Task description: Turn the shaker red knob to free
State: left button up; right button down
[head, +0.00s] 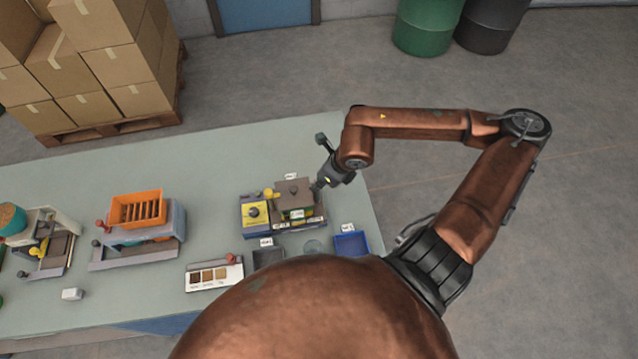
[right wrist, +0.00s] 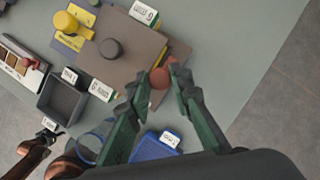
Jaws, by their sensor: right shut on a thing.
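A machine with a brown flat plate (head: 294,196) stands near the right end of the table. In the right wrist view the plate (right wrist: 135,62) carries a dark round knob (right wrist: 110,48). My right gripper (head: 317,186) is at the plate's right side. In the right wrist view its green fingers (right wrist: 165,75) are closed around a small red knob (right wrist: 159,78) at the plate's edge. How the knob is turned cannot be read. A copper arm end with a dark gripper, apparently my left (right wrist: 47,136), shows small at lower left, its jaws unclear. The head view does not show it.
A yellow-faced box with a dial (head: 255,213) adjoins the machine. A dark tray (head: 268,259) and a blue tray (head: 351,244) stand in front. Left are an orange slotted tray (head: 136,211) on a stand with a red knob (head: 103,226), and a sample board (head: 213,275).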

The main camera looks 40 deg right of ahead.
dwell(0.4)
jog(key=c, duration=1.7)
grip_release()
jog(key=shift+c, duration=0.2)
jog(key=v, duration=1.2)
